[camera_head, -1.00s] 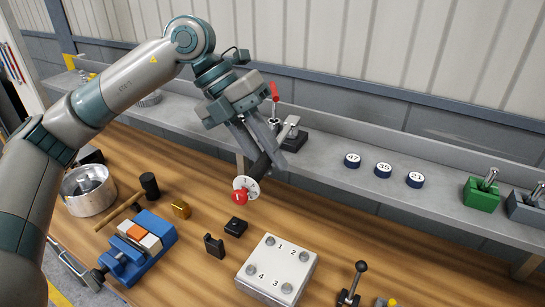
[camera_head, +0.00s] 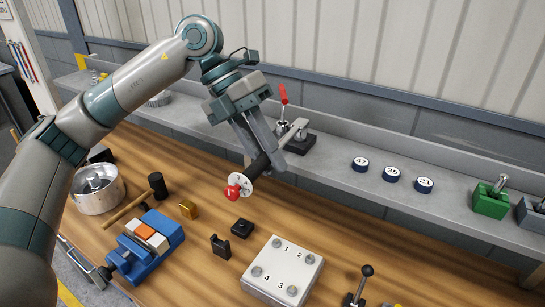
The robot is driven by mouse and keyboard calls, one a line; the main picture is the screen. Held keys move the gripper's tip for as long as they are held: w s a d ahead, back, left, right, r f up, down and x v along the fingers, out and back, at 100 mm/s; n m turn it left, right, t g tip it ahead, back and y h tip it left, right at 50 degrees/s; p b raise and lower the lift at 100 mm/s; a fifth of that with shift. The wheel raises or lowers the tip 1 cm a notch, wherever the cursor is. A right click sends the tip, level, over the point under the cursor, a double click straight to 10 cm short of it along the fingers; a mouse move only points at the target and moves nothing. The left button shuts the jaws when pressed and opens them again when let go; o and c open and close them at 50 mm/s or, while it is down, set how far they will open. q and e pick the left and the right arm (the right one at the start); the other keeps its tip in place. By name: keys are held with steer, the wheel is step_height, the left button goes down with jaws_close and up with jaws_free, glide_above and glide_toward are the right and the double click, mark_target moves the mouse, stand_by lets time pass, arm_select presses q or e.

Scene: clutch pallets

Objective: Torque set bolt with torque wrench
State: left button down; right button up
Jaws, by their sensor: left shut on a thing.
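My left gripper (camera_head: 265,150) is shut on the torque wrench (camera_head: 260,165), holding it tilted in the air above the back of the wooden bench. The wrench has a dark grip, a grey shaft pointing up right, and a white dial with a red knob (camera_head: 232,192) at its lower end. A pale square plate (camera_head: 271,267) with bolts marked 1 to 4 lies on the bench below and right of the wrench, apart from it. Bolt 1 (camera_head: 276,244) and bolt 4 (camera_head: 257,271) are on its left side. My right gripper is not in view.
A blue vise (camera_head: 150,257), a mallet (camera_head: 156,186) and a metal pot (camera_head: 97,190) stand at left. Small black blocks (camera_head: 242,228) lie beside the plate. A lever (camera_head: 361,285) stands right of it. The grey shelf holds numbered discs (camera_head: 391,174) and a green block (camera_head: 490,201).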

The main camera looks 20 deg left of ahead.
arm_select(q)
steer(key=shift+a, duration=0.1)
steer(key=shift+d+r+n, duration=0.1)
steer(key=shift+d+n, duration=0.2)
steer(key=shift+r, duration=0.2)
stand_by(0.4)
